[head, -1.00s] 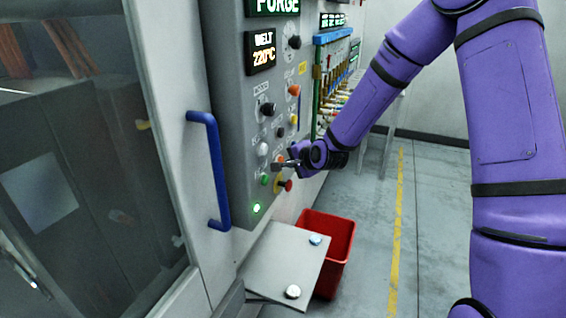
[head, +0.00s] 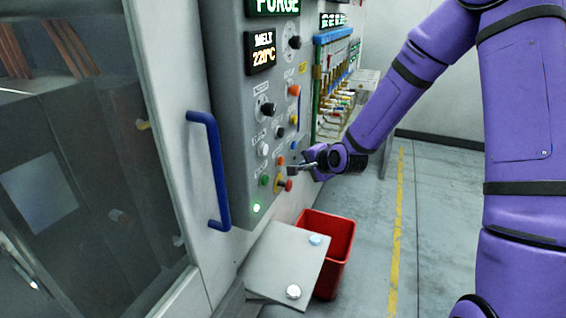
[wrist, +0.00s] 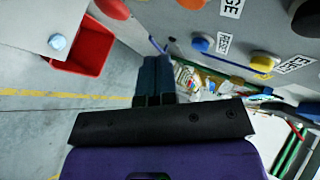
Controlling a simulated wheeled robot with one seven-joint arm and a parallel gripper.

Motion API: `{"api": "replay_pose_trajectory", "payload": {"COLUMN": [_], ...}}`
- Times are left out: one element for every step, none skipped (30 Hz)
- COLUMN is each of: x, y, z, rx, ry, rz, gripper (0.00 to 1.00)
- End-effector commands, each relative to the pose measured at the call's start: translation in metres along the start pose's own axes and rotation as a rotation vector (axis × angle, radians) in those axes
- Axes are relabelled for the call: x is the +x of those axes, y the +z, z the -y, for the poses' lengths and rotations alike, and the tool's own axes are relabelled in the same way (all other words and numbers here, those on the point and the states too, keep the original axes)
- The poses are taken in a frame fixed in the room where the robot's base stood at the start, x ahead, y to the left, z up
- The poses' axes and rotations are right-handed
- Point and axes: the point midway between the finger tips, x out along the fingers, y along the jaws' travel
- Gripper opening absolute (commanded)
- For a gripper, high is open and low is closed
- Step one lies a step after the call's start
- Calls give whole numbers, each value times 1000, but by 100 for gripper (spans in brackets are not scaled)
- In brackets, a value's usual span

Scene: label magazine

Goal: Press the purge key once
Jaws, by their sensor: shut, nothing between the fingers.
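The control panel (head: 235,110) of the machine carries several keys and knobs. An orange key (head: 281,160) sits low on it, and it shows cut off at the top edge of the wrist view (wrist: 192,4). A label beside it there ends in "GE", so it appears to be the purge key. A blue key (wrist: 200,44) is next to it. My gripper (head: 291,169) is shut and empty, just right of the orange key in the head view, apparently clear of the panel. In the wrist view its fingers (wrist: 155,62) point past the panel face.
A red mushroom button (head: 288,185) is just below my gripper. A green key (head: 265,180) and a white key (head: 263,149) are to the left. A blue door handle (head: 210,170), a red bin (head: 340,240) and a grey plate (head: 270,265) are nearby. The floor at right is clear.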

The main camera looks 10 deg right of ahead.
Motion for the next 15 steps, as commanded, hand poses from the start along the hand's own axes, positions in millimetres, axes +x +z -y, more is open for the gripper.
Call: {"api": "replay_pose_trajectory", "payload": {"x": [-4, -5, -7, -8, -9, -11, -11, -12, -12, -12, -12, -12, -12, -12, -12], "y": [-3, -4, -6, -6, -7, -8, -8, -8, -8, -8, -8, -8, -8, -8, -8], "z": [-3, -4, -5, -6, -7, -8, -8, -9, -9, -9, -9, -9, -9, -9, -9], "rx": [2, 1, 0, 0, 0, 0, 0, 0, 0, 0, 0, 0, 0, 0, 0], "ry": [1, 1, 0, 0, 0, 0, 0, 0, 0, 0, 0, 0, 0, 0, 0], "rz": [-2, -2, -1, 0, 0, 0, 0, 0, 0, 0, 1, 1, 1, 1, 1], "gripper": [0, 0, 0, 0, 0, 0, 0, 0, 0, 0, 0, 0, 0, 0, 0]}}
